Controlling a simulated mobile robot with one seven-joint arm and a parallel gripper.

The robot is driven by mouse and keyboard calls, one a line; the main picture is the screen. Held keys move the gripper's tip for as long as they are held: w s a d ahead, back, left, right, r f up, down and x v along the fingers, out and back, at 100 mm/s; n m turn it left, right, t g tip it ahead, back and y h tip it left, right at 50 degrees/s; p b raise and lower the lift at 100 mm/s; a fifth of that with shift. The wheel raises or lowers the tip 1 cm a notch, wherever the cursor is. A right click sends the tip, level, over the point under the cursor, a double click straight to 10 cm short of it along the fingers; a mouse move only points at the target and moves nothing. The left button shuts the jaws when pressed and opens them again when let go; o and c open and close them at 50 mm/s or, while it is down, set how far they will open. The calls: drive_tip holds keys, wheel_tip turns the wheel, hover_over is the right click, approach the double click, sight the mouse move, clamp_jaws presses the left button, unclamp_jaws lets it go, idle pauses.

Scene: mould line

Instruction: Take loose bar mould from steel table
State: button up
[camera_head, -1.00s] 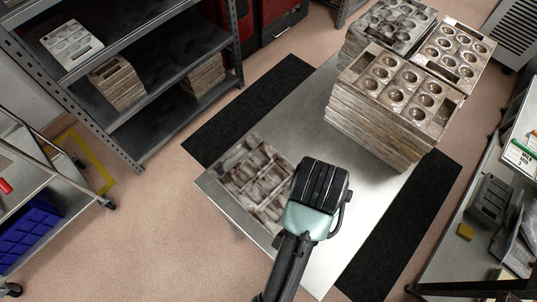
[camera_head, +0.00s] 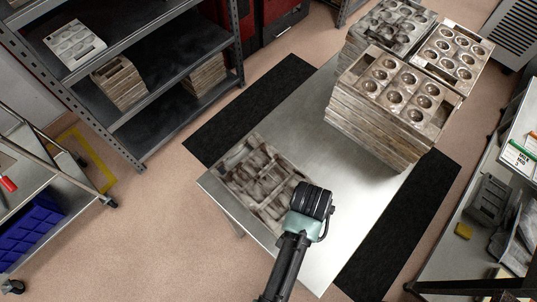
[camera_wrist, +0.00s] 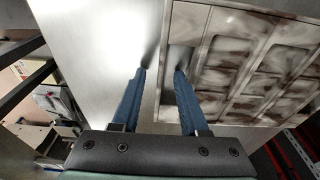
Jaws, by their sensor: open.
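The loose bar mould (camera_head: 258,172), a flat smeared grey-brown tray with rectangular hollows, lies at the near left end of the steel table (camera_head: 300,110). My gripper (camera_head: 313,200) is at the mould's right edge in the head view; its fingers are hidden there. In the wrist view, my gripper (camera_wrist: 163,72) shows two blue fingers spread apart. The right finger lies over the edge strip of the mould (camera_wrist: 245,70), and the left finger is over the bare steel beside it. I cannot tell whether either finger touches the mould.
Stacks of round-cavity moulds (camera_head: 395,100) stand at the table's far end. A grey shelf rack (camera_head: 110,110) with more moulds stands left. A trolley with a blue crate (camera_head: 30,235) is at far left, and a bench (camera_head: 470,285) at right. The table's middle is clear.

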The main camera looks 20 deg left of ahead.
clamp_jaws()
drive_tip(key=shift+w+r, duration=0.1)
idle(1.3)
